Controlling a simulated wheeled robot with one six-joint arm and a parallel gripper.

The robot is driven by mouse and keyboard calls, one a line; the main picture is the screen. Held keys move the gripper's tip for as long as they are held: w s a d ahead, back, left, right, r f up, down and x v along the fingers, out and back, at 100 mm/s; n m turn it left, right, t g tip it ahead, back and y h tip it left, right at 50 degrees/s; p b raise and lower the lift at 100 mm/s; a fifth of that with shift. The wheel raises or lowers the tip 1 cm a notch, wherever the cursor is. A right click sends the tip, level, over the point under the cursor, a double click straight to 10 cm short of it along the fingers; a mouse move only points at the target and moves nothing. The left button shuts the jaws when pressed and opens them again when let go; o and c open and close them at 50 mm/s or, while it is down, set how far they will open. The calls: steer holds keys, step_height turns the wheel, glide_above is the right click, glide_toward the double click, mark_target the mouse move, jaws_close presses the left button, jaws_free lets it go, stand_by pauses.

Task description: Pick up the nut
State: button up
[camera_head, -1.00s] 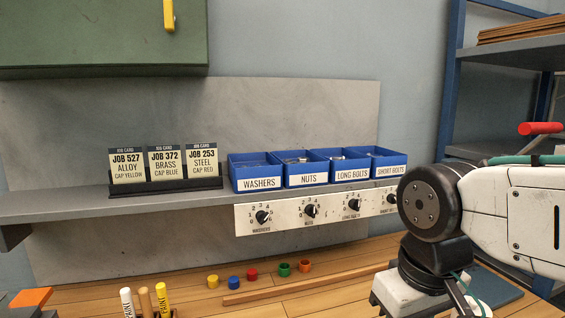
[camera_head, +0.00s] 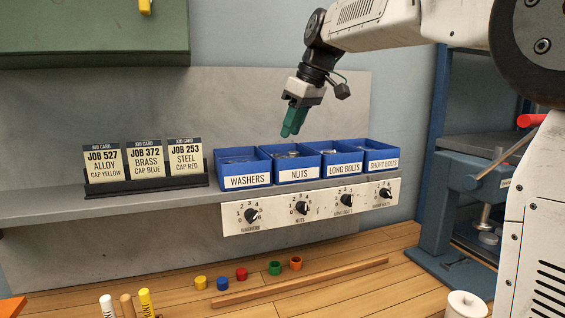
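The nuts are in a blue bin labelled NUTS (camera_head: 297,174), second from the left in a row of bins on the grey shelf. A few grey metal pieces (camera_head: 288,154) show inside it, too small to tell apart. My gripper (camera_head: 291,133) has green fingers and hangs above the NUTS bin, pointing down and slightly left. The fingers look close together from this angle, and I cannot tell whether there is a gap. Nothing is visible in them.
A WASHERS bin (camera_head: 246,182) stands to the left, LONG BOLTS (camera_head: 345,168) and SHORT BOLTS (camera_head: 383,165) bins to the right. A dial panel (camera_head: 325,206) is below the shelf. Job cards (camera_head: 146,163) stand left. Coloured caps and a wooden strip (camera_head: 300,282) lie on the bench.

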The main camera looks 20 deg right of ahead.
steer(key=x, duration=0.7)
steer(key=shift+s+d+f, duration=0.1)
steer(key=shift+s+d, duration=0.1)
steer(key=shift+d, duration=0.1)
steer(key=c, duration=0.6)
